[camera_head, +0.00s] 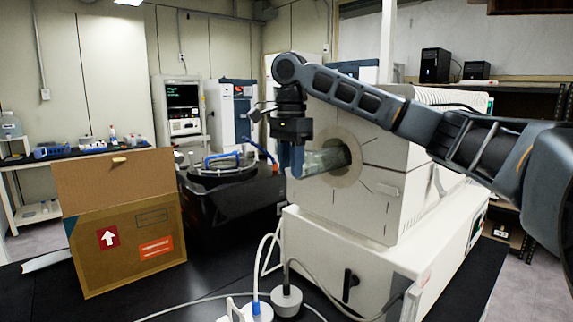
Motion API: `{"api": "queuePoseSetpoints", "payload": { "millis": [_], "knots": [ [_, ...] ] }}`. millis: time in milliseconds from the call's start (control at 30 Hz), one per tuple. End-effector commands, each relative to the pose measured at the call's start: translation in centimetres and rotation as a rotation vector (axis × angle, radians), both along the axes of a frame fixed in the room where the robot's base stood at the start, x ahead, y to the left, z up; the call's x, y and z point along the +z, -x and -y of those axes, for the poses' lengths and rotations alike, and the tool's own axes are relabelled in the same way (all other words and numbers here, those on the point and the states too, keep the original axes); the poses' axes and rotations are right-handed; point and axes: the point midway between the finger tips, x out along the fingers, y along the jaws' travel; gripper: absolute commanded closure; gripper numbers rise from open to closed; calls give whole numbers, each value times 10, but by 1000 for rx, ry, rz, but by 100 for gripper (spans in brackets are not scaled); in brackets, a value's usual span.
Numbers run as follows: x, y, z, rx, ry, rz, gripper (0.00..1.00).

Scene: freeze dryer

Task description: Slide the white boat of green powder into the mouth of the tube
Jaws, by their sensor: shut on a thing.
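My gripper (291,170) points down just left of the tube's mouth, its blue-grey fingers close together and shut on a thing. The white boat cannot be made out clearly; what is between the fingers is too small and hidden to see, and no green powder shows. The clear glass tube (326,158) sticks out of the round opening in the front of the white furnace (380,192). Its open end faces left, close beside the fingers. I cannot tell whether the held thing is touching or inside the tube.
An open cardboard box (128,240) stands on the black bench at the left. A round black vessel with blue handles (222,166) is behind it. Grey plugs and white cables (287,298) lie in front of the furnace base. Some dark bench between box and cables is clear.

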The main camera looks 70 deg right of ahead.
Motion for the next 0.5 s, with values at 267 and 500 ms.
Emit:
{"api": "queuePoseSetpoints", "payload": {
  "millis": [267,500],
  "knots": [
    [0,1,2,0,0,0,86],
    [0,1,1,0,0,0,55]
  ]
}}
